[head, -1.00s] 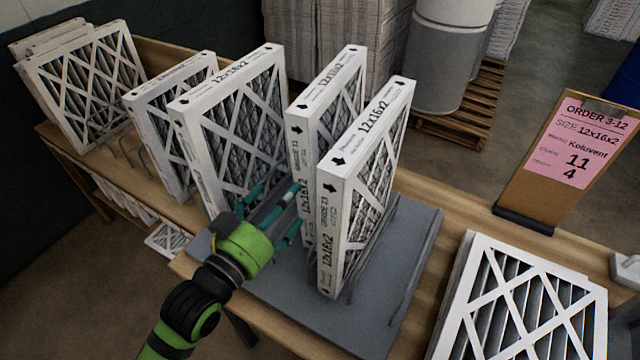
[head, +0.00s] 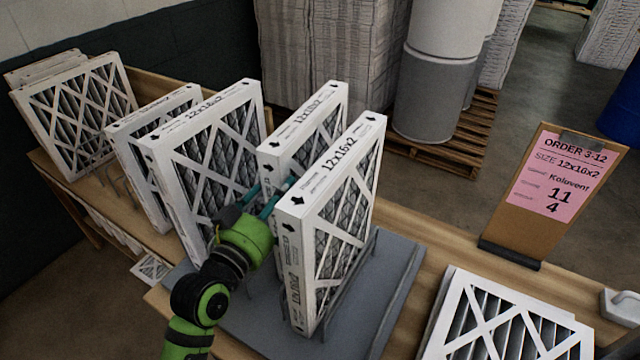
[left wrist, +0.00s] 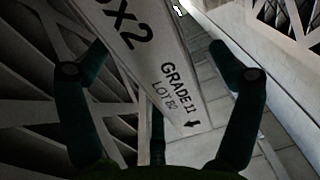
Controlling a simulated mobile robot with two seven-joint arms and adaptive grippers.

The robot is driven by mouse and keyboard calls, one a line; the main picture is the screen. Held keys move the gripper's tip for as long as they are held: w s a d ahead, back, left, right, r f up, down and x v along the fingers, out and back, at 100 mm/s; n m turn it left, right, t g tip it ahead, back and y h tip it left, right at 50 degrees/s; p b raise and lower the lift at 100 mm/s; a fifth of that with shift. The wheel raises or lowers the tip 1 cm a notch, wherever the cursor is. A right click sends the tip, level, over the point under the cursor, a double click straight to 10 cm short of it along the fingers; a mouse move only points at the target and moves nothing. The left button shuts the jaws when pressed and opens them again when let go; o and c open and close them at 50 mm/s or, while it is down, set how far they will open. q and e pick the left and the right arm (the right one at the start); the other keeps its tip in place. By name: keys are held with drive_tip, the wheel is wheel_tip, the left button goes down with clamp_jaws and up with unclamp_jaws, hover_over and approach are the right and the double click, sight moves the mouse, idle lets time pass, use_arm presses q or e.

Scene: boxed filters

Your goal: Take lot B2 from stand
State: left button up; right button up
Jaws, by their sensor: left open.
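The lot B2 filter (left wrist: 160,70) shows its white printed edge, reading GRADE 11 and LOT B2, in the left wrist view. In the head view it appears to be the upright 12x16x2 filter (head: 300,122) second from the right on the grey stand (head: 398,290), partly hidden by the front filter (head: 325,215). My left gripper (left wrist: 159,50) is open, with one finger on each side of the lot B2 edge and visible gaps. In the head view the left gripper (head: 268,200) is partly hidden behind the front filter. My right gripper is not in view.
The front filter stands close on the right of the left gripper; another upright filter (head: 205,160) stands on its left. More filters (head: 75,120) stand at the far left. An order sign (head: 550,190) and a filter stack (head: 505,325) are at the right.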

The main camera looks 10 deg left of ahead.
use_arm(q)
drive_tip(key=p+x, duration=0.1)
drive_tip(key=x, duration=0.4)
drive_tip(key=shift+w+p, duration=0.15)
drive_tip(key=shift+p, duration=0.25)
drive_tip(key=shift+c, duration=0.4)
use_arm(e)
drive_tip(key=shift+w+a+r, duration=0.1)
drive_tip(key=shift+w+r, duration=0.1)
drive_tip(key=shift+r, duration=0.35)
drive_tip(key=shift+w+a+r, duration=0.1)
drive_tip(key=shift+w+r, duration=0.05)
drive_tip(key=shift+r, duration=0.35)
use_arm(q)
drive_tip(key=c, duration=1.7)
